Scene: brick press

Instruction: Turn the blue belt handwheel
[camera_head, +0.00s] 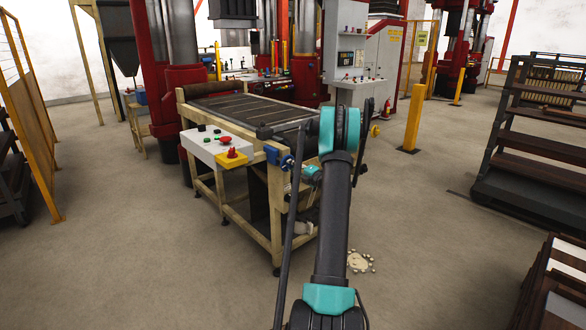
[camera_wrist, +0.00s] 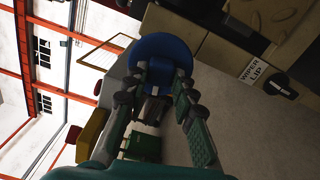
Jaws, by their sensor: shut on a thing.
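The blue handwheel (camera_wrist: 160,48) shows as a round disc at the top centre of the wrist view, with a smaller blue hub in front of it. In the head view it is a small blue part (camera_head: 287,162) at the near corner of the conveyor table. My gripper (camera_wrist: 157,82) reaches it from below in the wrist view, with one finger on each side of the hub, shut on it. In the head view my gripper (camera_head: 310,172) is small and partly hidden by my arm. The exact finger contact is hard to make out.
The conveyor table (camera_head: 250,108) carries a control box (camera_head: 215,148) with a red button and a yellow-based red one. A "WIPER LIP" label (camera_wrist: 253,72) and black knob (camera_wrist: 281,88) are right of the wheel. A yellow post (camera_head: 413,118) stands behind; open floor lies around.

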